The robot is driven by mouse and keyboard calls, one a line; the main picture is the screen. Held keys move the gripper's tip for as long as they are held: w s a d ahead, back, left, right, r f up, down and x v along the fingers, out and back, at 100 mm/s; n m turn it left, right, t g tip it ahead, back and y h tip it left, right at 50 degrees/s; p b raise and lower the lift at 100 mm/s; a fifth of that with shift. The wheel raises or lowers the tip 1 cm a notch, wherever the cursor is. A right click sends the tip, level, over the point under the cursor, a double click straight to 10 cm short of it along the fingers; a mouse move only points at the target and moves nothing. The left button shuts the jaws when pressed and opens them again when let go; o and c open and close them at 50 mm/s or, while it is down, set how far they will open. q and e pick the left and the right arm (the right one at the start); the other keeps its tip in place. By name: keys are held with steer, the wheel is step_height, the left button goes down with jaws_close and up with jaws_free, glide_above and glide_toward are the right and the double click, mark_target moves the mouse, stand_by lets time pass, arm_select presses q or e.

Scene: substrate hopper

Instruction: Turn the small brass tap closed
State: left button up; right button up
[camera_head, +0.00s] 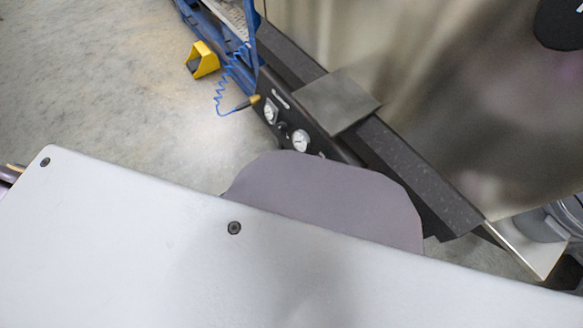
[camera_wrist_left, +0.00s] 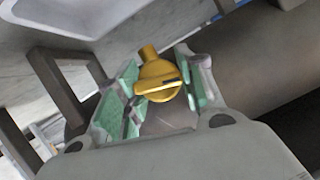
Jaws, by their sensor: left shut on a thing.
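The small brass tap (camera_wrist_left: 159,84) shows in the left wrist view, between the fingers of my left gripper (camera_wrist_left: 161,82). I cannot make out the tap in the head view, where large pale parts of my own body cover the lower half. My right gripper is in neither view.
In the head view, a black panel with gauges (camera_head: 301,140) runs along a dark beam. A coiled blue hose (camera_head: 221,91) hangs near a yellow block (camera_head: 202,60) on the concrete floor (camera_head: 100,80). A grey plate (camera_head: 338,101) lies across the beam. Open floor shows at left.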

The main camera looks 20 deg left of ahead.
arm_select(q)
steer(key=o, duration=1)
steer(key=shift+o, duration=0.2)
steer(key=shift+s+a, duration=0.1)
steer(key=shift+s, duration=0.05)
steer(key=v, duration=1.1)
steer(key=shift+s+a+r, duration=0.15)
steer(key=shift+s, duration=0.1)
stand_by(0.5)
